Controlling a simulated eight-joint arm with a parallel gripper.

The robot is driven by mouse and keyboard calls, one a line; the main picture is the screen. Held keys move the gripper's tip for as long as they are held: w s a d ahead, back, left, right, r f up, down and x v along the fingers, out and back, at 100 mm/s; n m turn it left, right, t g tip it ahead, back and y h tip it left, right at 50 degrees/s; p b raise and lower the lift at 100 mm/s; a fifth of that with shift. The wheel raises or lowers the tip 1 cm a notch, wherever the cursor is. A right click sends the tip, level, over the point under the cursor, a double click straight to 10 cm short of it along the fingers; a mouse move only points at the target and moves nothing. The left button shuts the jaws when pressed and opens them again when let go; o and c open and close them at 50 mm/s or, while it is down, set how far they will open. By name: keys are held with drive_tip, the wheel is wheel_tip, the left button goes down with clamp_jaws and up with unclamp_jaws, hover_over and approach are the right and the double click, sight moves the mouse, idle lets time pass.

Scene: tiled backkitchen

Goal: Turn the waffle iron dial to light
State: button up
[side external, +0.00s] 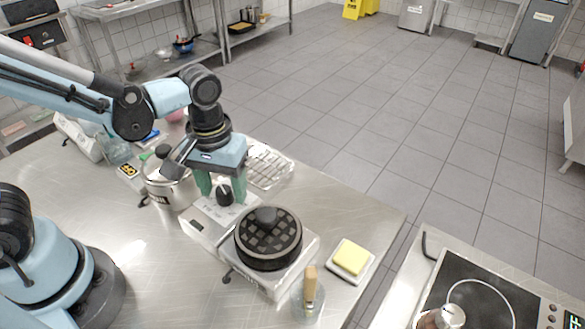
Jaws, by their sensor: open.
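The waffle iron (268,238) has a round black gridded lid and a pale base, and stands on the steel table. A black dial (224,196) sits on a light panel just behind and left of the lid. My gripper (221,189) points down over this dial with its two green fingers open, one to each side of it. I cannot tell whether the fingers touch the dial. The dial's markings and its setting are too small to read.
A steel pot (168,190) stands close left of my gripper, and a wire rack (268,166) lies behind it. A yellow block on a white dish (350,259) and a container with a wooden-handled tool (310,290) are near the right edge.

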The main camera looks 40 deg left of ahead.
drive_tip(key=c, duration=1)
drive_tip(key=shift+c, duration=0.2)
drive_tip(key=shift+m, duration=0.3)
drive_tip(key=m, duration=0.3)
drive_tip(key=shift+m, duration=2.5)
drive_tip(key=o, duration=1)
